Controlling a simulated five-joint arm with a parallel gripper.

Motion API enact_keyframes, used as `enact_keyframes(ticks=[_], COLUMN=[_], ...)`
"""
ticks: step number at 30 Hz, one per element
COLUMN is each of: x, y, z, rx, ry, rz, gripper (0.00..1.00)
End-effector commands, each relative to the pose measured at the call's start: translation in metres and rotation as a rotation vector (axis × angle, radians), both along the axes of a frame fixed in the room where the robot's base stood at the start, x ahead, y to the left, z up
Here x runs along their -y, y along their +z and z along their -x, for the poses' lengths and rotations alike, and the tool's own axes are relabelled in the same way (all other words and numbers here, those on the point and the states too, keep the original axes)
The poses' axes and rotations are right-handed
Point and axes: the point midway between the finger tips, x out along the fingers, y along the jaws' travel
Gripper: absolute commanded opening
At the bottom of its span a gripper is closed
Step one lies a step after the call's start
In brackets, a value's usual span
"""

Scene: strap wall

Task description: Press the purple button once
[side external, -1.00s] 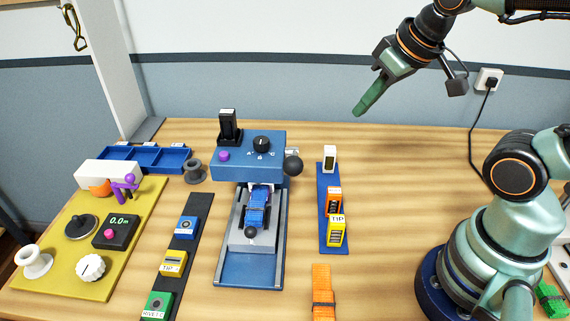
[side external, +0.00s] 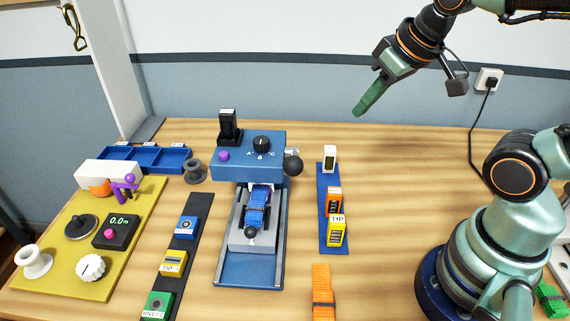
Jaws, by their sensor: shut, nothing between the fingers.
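The purple button (side external: 224,156) is a small round knob on the left of the sloped top of the blue machine (side external: 264,172). A black dial (side external: 262,144) with letters around it sits to its right, and a black upright block (side external: 229,127) stands behind it. My gripper (side external: 358,112) is shut and empty, with its green fingers pointing down and left. It hangs in the air above the back of the table, up and to the right of the button and well apart from it.
A black ball-ended lever (side external: 292,165) sticks out on the machine's right. A blue strip (side external: 324,236) with several small blocks lies right of the machine. A yellow board (side external: 62,268) with a pink button (side external: 109,233) and a blue tray (side external: 150,158) are at left. The table's back right is clear.

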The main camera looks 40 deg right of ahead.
Motion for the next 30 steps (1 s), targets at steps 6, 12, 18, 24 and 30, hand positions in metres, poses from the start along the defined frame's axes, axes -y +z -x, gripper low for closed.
enact_keyframes(ticks=[6,12,18,24,30], x=[-0.004,-0.032,-0.083,-0.138,-0.176], y=[0.002,0.011,0.018,0.017,0.015], z=[-0.007,-0.046,-0.1,-0.142,-0.164], rx=[0.009,0.06,0.127,0.168,0.184], ry=[-0.007,-0.064,-0.143,-0.211,-0.253], rz=[-0.012,-0.095,-0.239,-0.391,-0.494], gripper=[0.0,0.0,0.0,0.0,0.0])
